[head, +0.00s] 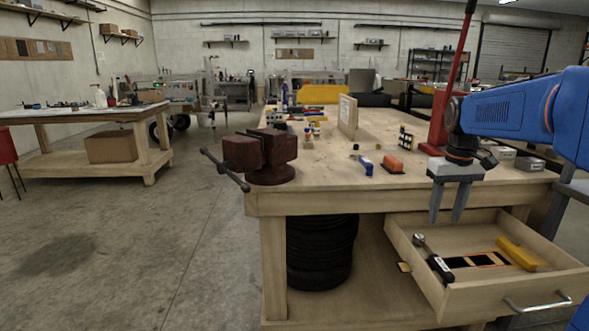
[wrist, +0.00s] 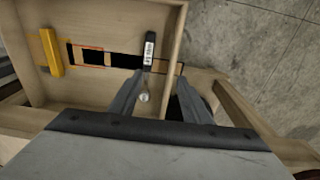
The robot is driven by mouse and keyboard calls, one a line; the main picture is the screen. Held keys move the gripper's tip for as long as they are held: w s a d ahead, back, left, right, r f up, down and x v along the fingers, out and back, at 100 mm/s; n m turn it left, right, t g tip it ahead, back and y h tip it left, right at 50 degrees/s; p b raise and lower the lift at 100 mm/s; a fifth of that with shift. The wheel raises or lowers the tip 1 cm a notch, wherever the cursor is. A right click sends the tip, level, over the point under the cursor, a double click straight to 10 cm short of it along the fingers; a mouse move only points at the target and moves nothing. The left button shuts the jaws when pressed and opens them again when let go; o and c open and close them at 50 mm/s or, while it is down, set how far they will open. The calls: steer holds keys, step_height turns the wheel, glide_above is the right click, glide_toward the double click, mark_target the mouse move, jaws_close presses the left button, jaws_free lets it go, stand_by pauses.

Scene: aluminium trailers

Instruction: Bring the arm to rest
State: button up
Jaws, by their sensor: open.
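My gripper (head: 448,218) hangs from my blue arm at the right of the head view, fingers pointing down. It is open, with a gap between its two grey fingers and nothing held. It is above the back left part of an open wooden drawer (head: 462,311). In the wrist view the gripper (wrist: 160,88) shows the same two spread fingers over the drawer.
In the drawer lie a black-handled tool (head: 440,268) with a round metal head and a yellow object (head: 517,254). Open floor lies left.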

steer(key=s+a+f+t, duration=0.1)
steer(key=s+a+f, duration=0.3)
steer(key=s, duration=0.5)
steer(key=s+a+f+t, duration=0.1)
steer(key=s+a+f, duration=0.2)
steer(key=s, duration=0.5)
steer(key=s+a+f+t, duration=0.2)
steer(key=s+a+f, duration=0.2)
steer(key=s, duration=0.5)
steer(key=shift+s+a+f, duration=0.3)
steer(key=shift+s+a, duration=0.05)
steer(key=shift+a, duration=0.1)
